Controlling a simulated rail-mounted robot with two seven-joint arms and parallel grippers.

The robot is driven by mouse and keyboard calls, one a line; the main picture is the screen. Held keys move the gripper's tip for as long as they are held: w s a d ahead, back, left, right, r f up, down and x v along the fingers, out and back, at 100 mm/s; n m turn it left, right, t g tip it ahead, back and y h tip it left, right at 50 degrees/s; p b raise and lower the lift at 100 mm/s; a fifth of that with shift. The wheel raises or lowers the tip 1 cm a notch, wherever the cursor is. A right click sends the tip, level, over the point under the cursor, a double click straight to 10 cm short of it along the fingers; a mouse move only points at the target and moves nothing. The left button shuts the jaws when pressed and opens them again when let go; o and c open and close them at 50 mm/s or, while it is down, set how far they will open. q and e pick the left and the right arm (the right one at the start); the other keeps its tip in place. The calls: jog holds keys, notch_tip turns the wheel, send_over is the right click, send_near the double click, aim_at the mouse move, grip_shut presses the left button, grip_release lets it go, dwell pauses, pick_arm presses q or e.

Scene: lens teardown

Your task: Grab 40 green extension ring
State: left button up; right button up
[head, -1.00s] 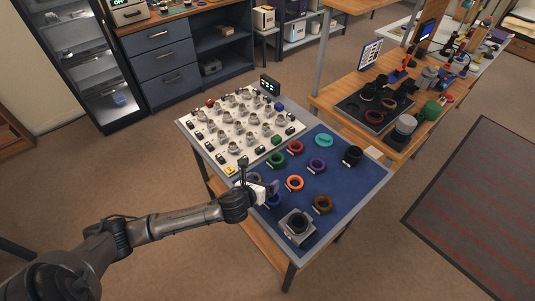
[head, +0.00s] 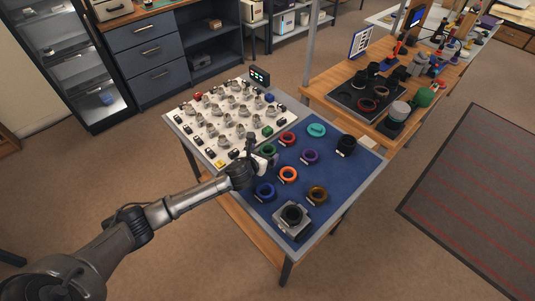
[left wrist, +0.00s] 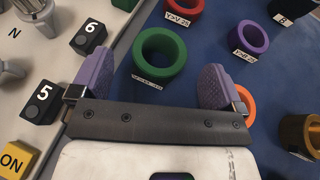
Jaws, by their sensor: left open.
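The green ring (left wrist: 160,54) lies on the blue mat in the left wrist view, with a white label at its near edge whose print I cannot read surely. In the head view this green ring (head: 269,150) shows just beyond my left gripper (head: 262,159), partly covered by it. In the left wrist view my left gripper (left wrist: 153,88) is open, its two purple pads apart. The ring sits ahead of the gap between them, and nothing is held. My right gripper is not in view.
The blue mat (head: 331,172) also holds a red ring (head: 287,138), purple ring (head: 309,157), orange ring (head: 288,174), blue ring (head: 265,191) and brown ring (head: 317,194). A white panel (head: 194,142) with knobs and buttons adjoins it on the left.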

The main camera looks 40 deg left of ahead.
aim_at(268, 149)
pick_arm(q)
jog(key=b+x, duration=0.1)
jog(key=x, duration=0.2)
jog(key=shift+w+f, duration=0.2)
jog(key=shift+f, duration=0.1)
jog(key=shift+w+a+f+b, duration=0.15)
jog(key=shift+w+b, duration=0.2)
jog(key=shift+w, duration=0.25)
jog(key=c, duration=1)
jog(key=shift+c, duration=0.3)
